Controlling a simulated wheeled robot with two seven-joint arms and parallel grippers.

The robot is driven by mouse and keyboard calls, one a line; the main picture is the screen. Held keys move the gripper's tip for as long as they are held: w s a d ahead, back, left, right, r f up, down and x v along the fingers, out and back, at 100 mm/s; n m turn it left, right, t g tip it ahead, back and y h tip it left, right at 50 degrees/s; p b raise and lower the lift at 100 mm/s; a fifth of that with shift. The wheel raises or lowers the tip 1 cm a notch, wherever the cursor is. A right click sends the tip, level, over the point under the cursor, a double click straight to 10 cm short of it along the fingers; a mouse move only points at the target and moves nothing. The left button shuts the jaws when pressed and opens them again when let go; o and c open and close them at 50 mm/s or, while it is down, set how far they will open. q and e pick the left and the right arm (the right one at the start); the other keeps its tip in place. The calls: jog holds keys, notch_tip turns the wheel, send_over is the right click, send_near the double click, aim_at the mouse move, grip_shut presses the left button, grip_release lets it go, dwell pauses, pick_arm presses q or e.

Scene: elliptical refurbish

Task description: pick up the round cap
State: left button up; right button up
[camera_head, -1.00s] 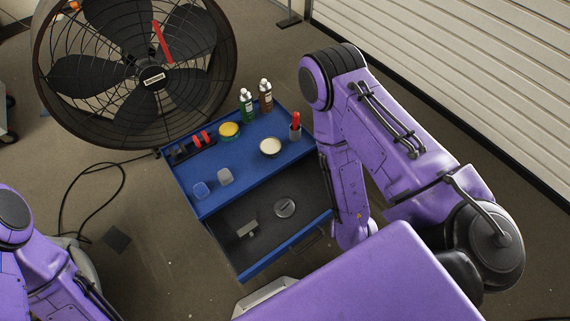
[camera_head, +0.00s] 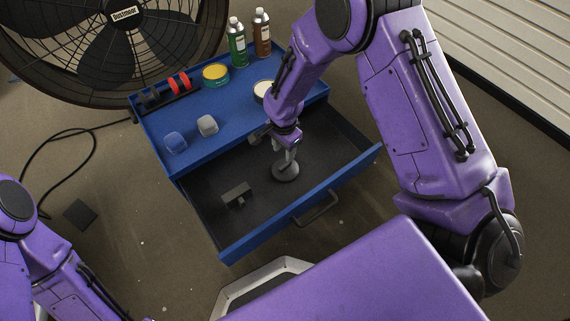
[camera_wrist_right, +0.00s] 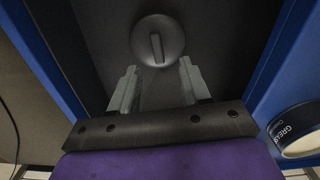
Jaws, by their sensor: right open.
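The round cap (camera_head: 287,173) is a grey disc lying on the dark floor of the open drawer. In the right wrist view the cap (camera_wrist_right: 158,42) shows a raised bar across its middle and lies just beyond the fingertips. My right gripper (camera_head: 287,158) reaches down into the drawer above the cap and partly hides it in the head view. In the right wrist view the right gripper (camera_wrist_right: 158,72) has its two fingers apart with nothing between them. My left arm shows at the lower left, but its gripper is out of view.
The blue drawer (camera_head: 309,197) is pulled out below the blue cabinet top (camera_head: 225,120). A small dark block (camera_head: 236,194) lies in the drawer, left of the cap. Bottles, a yellow-lidded tin (camera_head: 216,75) and a grease tin (camera_wrist_right: 299,131) stand on top. A large fan (camera_head: 120,40) is behind.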

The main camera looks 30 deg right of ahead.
aim_at(285, 164)
notch_tip(285, 164, down, 7)
jog(key=b, duration=0.3)
jog(key=shift+s+d+f+b, duration=0.1)
jog(key=shift+s+f+b, duration=0.1)
jog(key=shift+b, duration=0.1)
jog(key=shift+r, duration=0.15)
jog(key=shift+c, duration=0.6)
grip_shut()
